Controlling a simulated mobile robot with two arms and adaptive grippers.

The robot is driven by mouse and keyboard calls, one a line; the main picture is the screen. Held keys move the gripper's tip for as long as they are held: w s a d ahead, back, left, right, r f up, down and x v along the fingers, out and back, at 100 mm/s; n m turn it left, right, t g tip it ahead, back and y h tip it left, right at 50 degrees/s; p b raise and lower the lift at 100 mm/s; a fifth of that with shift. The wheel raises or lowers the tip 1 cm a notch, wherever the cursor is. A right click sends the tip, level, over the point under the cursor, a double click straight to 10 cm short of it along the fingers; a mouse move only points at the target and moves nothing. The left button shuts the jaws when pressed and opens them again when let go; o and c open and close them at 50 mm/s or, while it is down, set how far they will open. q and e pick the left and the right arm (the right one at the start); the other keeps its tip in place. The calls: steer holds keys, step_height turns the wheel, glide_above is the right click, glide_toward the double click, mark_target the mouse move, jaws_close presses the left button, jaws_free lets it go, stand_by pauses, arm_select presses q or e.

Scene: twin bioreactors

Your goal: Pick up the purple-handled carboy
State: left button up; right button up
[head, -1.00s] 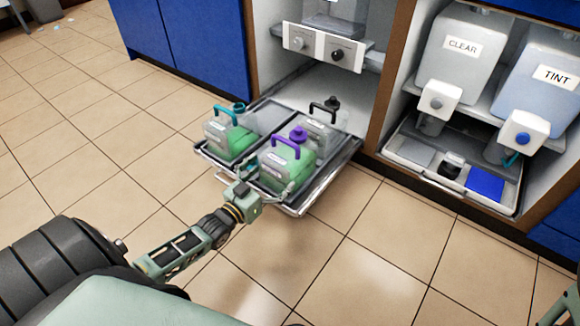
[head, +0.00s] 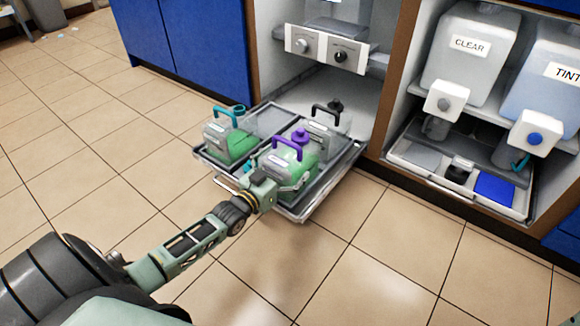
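The purple-handled carboy (head: 291,165), clear with green liquid and a purple cap, stands upright in the pull-out tray (head: 335,178). My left gripper (head: 279,174) is low at its near side, with its fingers spread to either side of the carboy's body. Whether the fingers touch it cannot be seen, and the carboy still rests in the tray. My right gripper is out of view.
A teal-handled carboy (head: 231,139) stands left in the same tray, and a black-handled one (head: 327,125) stands close behind. A cabinet with CLEAR (head: 466,55) and TINT (head: 552,85) tanks is at right. The tiled floor (head: 385,260) in front is clear.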

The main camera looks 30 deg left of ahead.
arm_select(q)
steer(key=c, duration=1.5)
steer(key=shift+w+r, duration=0.1)
steer(key=shift+r, duration=0.2)
steer(key=shift+c, duration=0.5)
